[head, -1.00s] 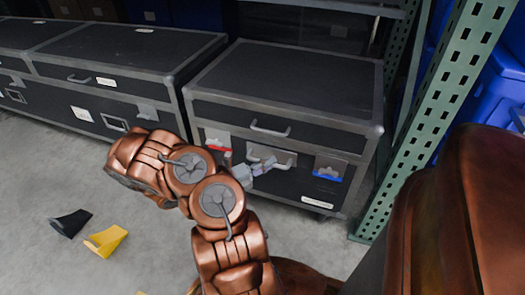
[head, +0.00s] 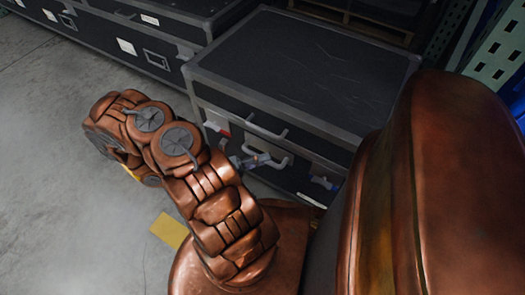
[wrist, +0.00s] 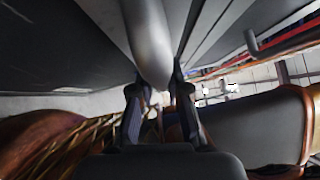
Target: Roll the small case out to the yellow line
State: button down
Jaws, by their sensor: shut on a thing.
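The small case (head: 300,68) is a black box with grey edges and a scratched top. It stands on the floor, its front face towards me and jutting past the long case to its left. My gripper (head: 255,160) is at the lower handle on its front and is shut on that handle. In the wrist view the silver handle bar (wrist: 150,45) runs between the two dark fingers of my gripper (wrist: 160,100). A yellow strip (head: 168,230), likely part of the yellow line, lies on the floor left of my base. My arm and body hide the rest.
A long black case (head: 150,30) stands left of the small case. A green perforated shelf post (head: 495,45) rises at the right. Grey floor (head: 60,190) at the left is clear.

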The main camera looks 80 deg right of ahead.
jog(key=shift+a, duration=0.1)
jog(key=c, duration=1.1)
grip_release()
jog(key=shift+c, duration=0.2)
jog(key=v, duration=1.2)
jog(key=shift+w+r, duration=0.1)
